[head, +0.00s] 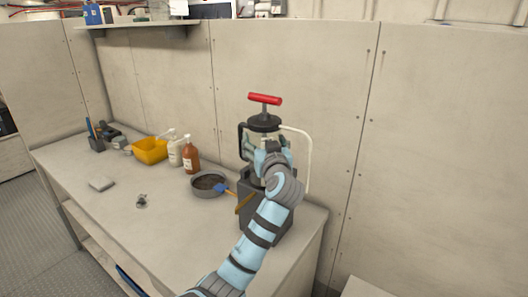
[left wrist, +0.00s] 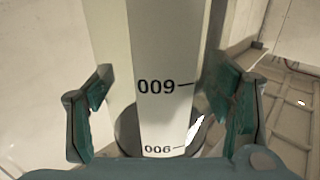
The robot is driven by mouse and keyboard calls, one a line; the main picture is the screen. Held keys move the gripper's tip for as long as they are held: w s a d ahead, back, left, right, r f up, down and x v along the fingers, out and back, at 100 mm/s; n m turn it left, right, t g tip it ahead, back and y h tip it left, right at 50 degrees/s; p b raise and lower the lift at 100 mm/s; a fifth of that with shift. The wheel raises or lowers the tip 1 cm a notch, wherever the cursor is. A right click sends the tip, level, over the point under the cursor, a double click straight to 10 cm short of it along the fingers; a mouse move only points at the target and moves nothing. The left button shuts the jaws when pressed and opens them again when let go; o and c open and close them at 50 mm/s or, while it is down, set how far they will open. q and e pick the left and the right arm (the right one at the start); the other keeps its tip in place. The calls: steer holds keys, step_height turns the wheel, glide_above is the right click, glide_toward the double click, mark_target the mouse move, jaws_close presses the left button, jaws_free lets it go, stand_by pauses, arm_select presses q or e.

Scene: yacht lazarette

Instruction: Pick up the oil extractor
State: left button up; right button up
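The oil extractor (head: 264,123) stands upright near the right end of the workbench. It has a red T-handle on top, a black cap, a pale body, a black side handle and a white hose curving down its right side. My left gripper (head: 262,158) is in front of its body, and my arm hides much of its middle. In the left wrist view the pale, marked body (left wrist: 160,60) stands between the two fingers of my left gripper (left wrist: 162,112). The fingers are apart, with a gap visible at the left side. My right gripper is not in view.
The workbench (head: 110,210) also holds a round grey pan (head: 208,186) with a blue-headed brush (head: 222,188), brown (head: 191,156) and white (head: 175,152) bottles, and a yellow container (head: 150,150). Wall panels rise close behind the extractor.

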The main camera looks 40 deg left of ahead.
arm_select(q)
steer(key=c, duration=1)
